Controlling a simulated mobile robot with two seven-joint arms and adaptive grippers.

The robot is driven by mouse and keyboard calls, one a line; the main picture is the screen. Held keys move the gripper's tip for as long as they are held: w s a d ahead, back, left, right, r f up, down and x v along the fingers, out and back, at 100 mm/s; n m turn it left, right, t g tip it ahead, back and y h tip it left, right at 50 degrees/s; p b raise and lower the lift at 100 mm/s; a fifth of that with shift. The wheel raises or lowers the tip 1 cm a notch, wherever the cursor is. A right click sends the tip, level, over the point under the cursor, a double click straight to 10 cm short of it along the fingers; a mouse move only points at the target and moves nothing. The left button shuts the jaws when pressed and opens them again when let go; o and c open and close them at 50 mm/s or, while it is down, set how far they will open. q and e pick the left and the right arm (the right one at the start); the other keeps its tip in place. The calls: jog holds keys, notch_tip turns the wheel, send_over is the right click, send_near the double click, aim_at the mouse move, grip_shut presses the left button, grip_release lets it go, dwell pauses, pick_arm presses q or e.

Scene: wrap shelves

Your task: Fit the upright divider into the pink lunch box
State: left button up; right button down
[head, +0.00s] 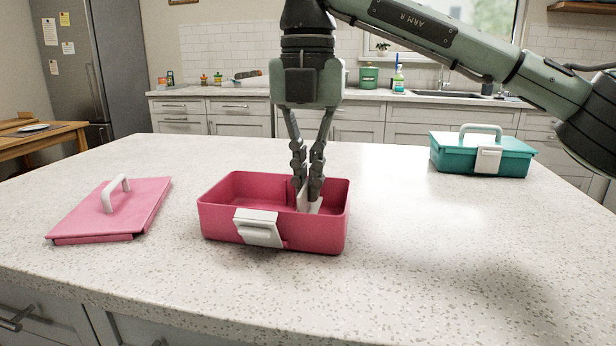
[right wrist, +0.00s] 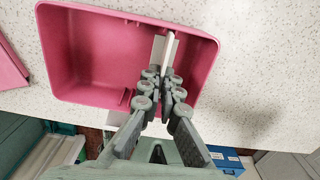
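The pink lunch box (head: 222,218) stands open on the counter, its white latch (head: 257,228) facing me; the box fills the top of the right wrist view (right wrist: 95,55). My right gripper (head: 307,192) points straight down into its right part. Its fingers are closed on the white upright divider (right wrist: 168,48), which also shows between the fingertips in the head view (head: 303,200). The divider's lower edge is hidden, so I cannot tell whether it touches the floor. Small ribs (right wrist: 126,97) on the box wall lie left of the divider in the wrist view. My left gripper is out of view.
The pink lid (head: 90,215) with a white handle lies flat left of the box. A closed teal lunch box (head: 455,155) stands at the back right. The counter (head: 430,255) to the right and in front of the pink box is clear.

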jog(key=shift+f+b, duration=0.7)
jog(key=shift+f, duration=0.4)
jog(key=c, duration=1.6)
grip_release()
jog(key=shift+c, duration=0.2)
notch_tip(320, 180, up, 12)
jog(key=shift+r, duration=0.1)
